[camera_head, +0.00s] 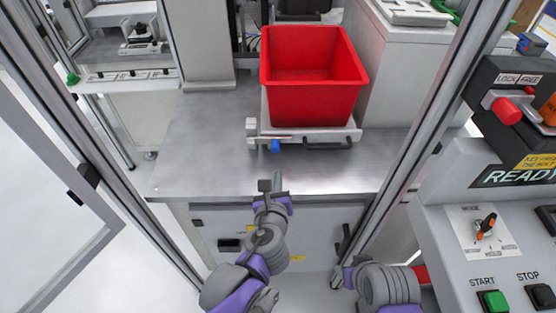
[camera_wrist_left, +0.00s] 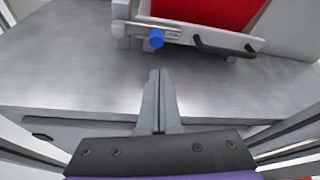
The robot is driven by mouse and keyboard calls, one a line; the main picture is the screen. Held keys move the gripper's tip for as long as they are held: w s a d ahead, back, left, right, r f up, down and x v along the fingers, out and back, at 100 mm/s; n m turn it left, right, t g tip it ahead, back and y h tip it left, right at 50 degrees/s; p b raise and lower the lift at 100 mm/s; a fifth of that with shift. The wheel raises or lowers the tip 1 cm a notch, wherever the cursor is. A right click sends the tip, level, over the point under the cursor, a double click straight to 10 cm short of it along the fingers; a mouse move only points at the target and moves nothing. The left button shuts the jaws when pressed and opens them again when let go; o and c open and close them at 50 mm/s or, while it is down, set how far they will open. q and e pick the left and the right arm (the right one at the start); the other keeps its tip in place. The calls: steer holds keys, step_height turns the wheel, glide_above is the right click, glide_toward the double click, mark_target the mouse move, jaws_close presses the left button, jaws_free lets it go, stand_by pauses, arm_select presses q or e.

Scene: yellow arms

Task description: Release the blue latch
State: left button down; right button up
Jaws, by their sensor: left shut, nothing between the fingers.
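The blue latch (camera_head: 276,146) is a small blue knob on the front edge of the light grey platform (camera_head: 352,135) under the red bin.
The red bin (camera_head: 312,85) stands on the platform, which has a dark handle (camera_head: 327,144) right of the latch. The metal table (camera_head: 200,150) is bare around it. Metal frame posts rise left and right. A control panel (camera_head: 510,240) with START and STOP buttons is at right.

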arm_select(q)
steer(key=x, duration=1)
steer(key=shift+f+b, duration=0.1)
steer(key=shift+b, duration=0.3)
steer(key=shift+w+a, duration=0.1)
steer(key=shift+w, duration=0.05)
